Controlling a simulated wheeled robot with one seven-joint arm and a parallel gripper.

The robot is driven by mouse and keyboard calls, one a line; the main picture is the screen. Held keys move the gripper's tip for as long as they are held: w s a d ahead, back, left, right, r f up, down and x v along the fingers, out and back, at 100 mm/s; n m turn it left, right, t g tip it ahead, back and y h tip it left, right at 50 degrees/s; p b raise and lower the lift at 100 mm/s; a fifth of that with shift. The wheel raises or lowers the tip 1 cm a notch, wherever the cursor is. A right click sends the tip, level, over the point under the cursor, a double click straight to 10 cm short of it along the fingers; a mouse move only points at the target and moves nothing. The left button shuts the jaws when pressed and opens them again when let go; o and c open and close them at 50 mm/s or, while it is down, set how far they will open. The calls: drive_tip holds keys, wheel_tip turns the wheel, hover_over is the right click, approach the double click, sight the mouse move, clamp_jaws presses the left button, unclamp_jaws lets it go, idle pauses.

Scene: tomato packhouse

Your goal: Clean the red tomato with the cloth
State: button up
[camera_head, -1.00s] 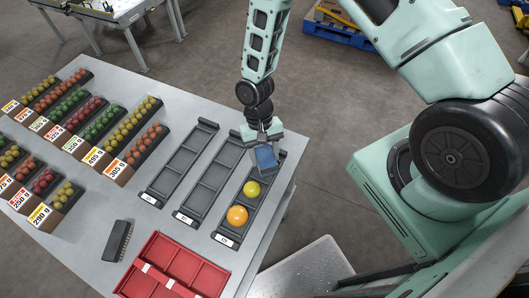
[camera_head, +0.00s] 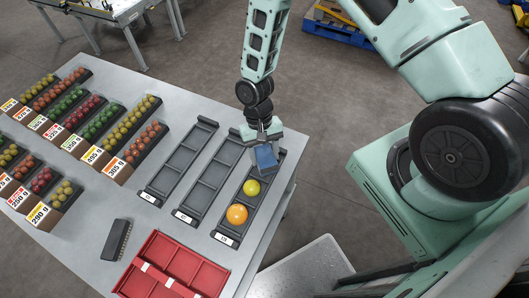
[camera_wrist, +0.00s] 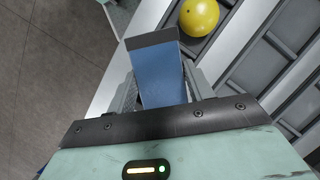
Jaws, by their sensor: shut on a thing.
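My gripper (camera_head: 264,140) is shut on a blue cloth (camera_head: 265,156) above the far end of the right-hand dark tray (camera_head: 226,239). In the wrist view the cloth (camera_wrist: 164,80) fills the space between the fingers and has a dark far edge. A yellow tomato (camera_head: 251,188) lies in this tray just in front of the cloth; it also shows in the wrist view (camera_wrist: 199,16). A larger orange tomato (camera_head: 237,214) lies nearer the tray's front. I see no red tomato in this tray; the far compartment is partly hidden by the cloth and gripper.
Two empty dark trays (camera_head: 150,196) lie to the left. A red divided box (camera_head: 146,262) and a small dark block (camera_head: 117,240) are at the front.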

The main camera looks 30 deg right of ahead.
drive_tip(key=shift+w, duration=0.15)
drive_tip(key=shift+w+d+f, duration=0.15)
drive_tip(key=shift+w+d, duration=0.05)
drive_tip(key=shift+w, duration=0.7)
drive_tip(key=shift+c, duration=0.2)
drive_tip(key=shift+s+a, duration=0.2)
drive_tip(key=shift+s, duration=0.9)
drive_tip(key=shift+s+a, duration=0.15)
drive_tip(key=shift+s, duration=0.95)
drive_tip(key=shift+c, duration=0.6)
drive_tip(key=shift+w, duration=0.1)
drive_tip(key=shift+w+d+b, duration=0.2)
drive_tip(key=shift+w, duration=0.85)
drive_tip(key=shift+w+d+b, duration=0.15)
drive_tip(key=shift+w, duration=0.9)
drive_tip(key=shift+s+a, duration=0.2)
drive_tip(key=shift+s, duration=0.9)
drive_tip(key=shift+s+a, duration=0.15)
drive_tip(key=shift+s, duration=0.9)
